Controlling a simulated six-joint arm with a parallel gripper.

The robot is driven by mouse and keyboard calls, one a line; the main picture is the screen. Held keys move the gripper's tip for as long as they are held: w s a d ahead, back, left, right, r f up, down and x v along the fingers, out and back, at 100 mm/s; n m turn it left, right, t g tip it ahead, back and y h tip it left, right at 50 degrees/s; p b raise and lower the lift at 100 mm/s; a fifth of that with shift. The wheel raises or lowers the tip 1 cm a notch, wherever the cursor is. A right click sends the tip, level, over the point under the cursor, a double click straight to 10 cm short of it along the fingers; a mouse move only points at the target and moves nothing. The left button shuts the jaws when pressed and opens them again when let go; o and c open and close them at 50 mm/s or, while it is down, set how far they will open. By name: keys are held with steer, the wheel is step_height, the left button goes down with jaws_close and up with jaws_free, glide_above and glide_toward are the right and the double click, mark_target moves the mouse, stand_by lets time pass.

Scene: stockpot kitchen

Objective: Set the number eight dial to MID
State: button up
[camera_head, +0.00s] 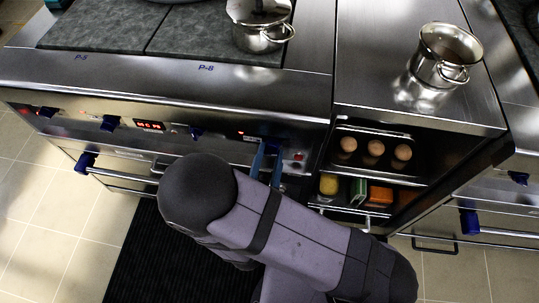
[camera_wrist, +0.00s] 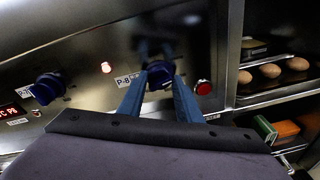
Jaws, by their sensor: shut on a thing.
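The number eight dial is a dark blue knob (camera_wrist: 160,75) on the steel front panel, beside a P-8 label (camera_wrist: 126,80) in the wrist view. My gripper (camera_wrist: 159,84) has its two blue fingers on either side of the knob and is shut on it. In the head view my gripper (camera_head: 266,163) reaches the panel at the right end of the cooker front, and my arm hides part of this area. The knob's pointer and any MID mark cannot be made out.
Another blue knob (camera_wrist: 48,88) sits left of the dial, with a lit red lamp (camera_wrist: 106,67) between them. A red button (camera_wrist: 203,87) is close on the right. Open shelves with eggs (camera_head: 375,147) and boxes (camera_head: 379,195) stand further right. A pot (camera_head: 445,55) stands above.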

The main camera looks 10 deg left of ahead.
steer(key=o, duration=1)
steer(key=shift+o, duration=0.2)
steer(key=shift+r+n, duration=0.1)
steer(key=shift+n, duration=0.2)
